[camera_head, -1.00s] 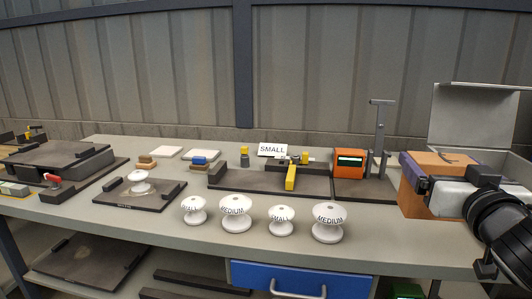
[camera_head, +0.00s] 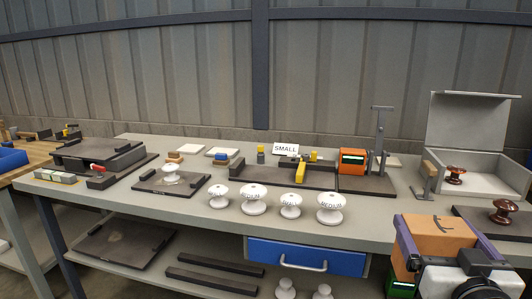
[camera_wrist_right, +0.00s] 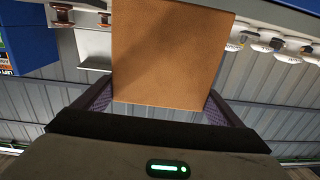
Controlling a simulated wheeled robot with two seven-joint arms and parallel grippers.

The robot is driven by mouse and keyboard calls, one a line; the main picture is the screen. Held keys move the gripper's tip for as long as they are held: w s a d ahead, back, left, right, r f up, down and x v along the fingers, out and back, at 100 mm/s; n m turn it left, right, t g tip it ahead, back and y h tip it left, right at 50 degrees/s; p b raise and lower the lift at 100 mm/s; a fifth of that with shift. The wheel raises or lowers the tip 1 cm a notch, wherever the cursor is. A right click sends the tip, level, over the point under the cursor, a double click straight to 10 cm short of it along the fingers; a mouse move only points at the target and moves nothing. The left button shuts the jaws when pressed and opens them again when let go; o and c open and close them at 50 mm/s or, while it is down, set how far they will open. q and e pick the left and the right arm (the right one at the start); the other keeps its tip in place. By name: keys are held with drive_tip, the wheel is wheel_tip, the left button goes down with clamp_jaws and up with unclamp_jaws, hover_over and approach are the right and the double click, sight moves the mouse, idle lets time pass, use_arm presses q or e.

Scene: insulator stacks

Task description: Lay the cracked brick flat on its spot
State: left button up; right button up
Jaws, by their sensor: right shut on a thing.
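My right gripper (camera_head: 436,243) is at the lower right of the head view, shut on an orange-brown brick (camera_head: 432,228). A dark crack mark shows on the brick's upper face. The purple finger pads press its left and right sides. The brick is held in front of the workbench's right end, clear of the bench top. In the right wrist view the brick (camera_wrist_right: 168,50) fills the middle, between both fingers. Its flat spot cannot be made out in these frames. My left gripper is not in view.
A grey workbench (camera_head: 215,230) carries several white insulators (camera_head: 253,199), a fixture with a SMALL card (camera_head: 285,149) and an orange device (camera_head: 352,161). An open grey box (camera_head: 468,182) stands at the right, with brown insulators nearby. A wooden table (camera_head: 30,165) is at the far left.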

use_arm(q)
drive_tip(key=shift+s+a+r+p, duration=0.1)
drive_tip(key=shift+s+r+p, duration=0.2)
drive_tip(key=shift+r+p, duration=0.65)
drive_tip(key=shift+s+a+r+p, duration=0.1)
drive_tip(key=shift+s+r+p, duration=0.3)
drive_tip(key=shift+p, duration=0.85)
use_arm(e)
drive_tip(key=s+a+f+n+y, duration=0.1)
drive_tip(key=s+a+f, duration=0.3)
drive_tip(key=s, duration=0.3)
drive_tip(key=s+a+f+n+y, duration=0.1)
drive_tip(key=s+a+f+y, duration=0.1)
drive_tip(key=s+a+f, duration=0.2)
drive_tip(key=shift+s+a, duration=1.2)
drive_tip(key=shift+s, duration=0.95)
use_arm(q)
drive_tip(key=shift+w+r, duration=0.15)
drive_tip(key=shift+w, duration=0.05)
use_arm(e)
drive_tip(key=shift+s+f, duration=0.1)
